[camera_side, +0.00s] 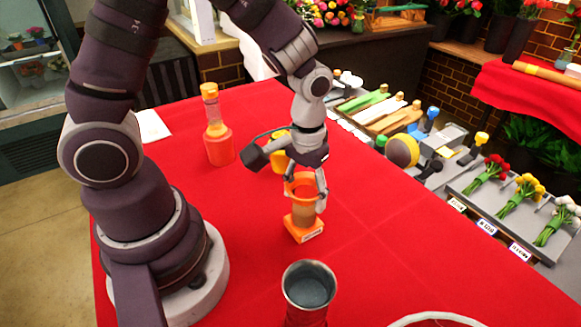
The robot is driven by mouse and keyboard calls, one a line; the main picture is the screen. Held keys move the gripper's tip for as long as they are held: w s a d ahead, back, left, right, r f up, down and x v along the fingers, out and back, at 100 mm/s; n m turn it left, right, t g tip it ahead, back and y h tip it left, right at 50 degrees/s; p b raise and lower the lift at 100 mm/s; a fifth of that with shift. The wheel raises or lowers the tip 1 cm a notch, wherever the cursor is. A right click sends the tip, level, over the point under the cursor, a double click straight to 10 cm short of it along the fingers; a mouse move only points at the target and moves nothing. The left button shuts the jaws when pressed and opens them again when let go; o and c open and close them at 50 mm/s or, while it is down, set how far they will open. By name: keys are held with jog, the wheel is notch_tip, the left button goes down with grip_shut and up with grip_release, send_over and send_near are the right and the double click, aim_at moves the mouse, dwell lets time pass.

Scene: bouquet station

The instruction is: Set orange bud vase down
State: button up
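The orange bud vase (303,190) is upright near the middle of the red table, with a flared rim and a paler, brownish lower body. The far finger is partly hidden by the vase.
An orange bottle (218,144) stands behind to the left. A yellow object (279,163) is partly hidden behind my gripper. A metal cup (308,291) stands in front, and a white rim (435,317) shows at the bottom edge. Trays with tools and bouquets (521,195) line the right side.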

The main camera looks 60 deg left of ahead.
jog(key=o, duration=0.4)
jog(key=shift+c, duration=0.2)
notch_tip(320, 180, up, 12)
jog(key=s+a+r+m+t, duration=0.2)
jog(key=s+m+t, duration=0.1)
jog(key=s+t, duration=0.2)
jog(key=shift+a+r+m, duration=0.2)
jog(key=shift+r+m, duration=0.15)
jog(key=shift+m, duration=0.05)
jog(key=shift+o, duration=0.5)
jog(key=shift+s+f+m+t, duration=0.1)
jog(key=shift+s+m+t, duration=0.15)
jog(key=shift+m+t, duration=0.05)
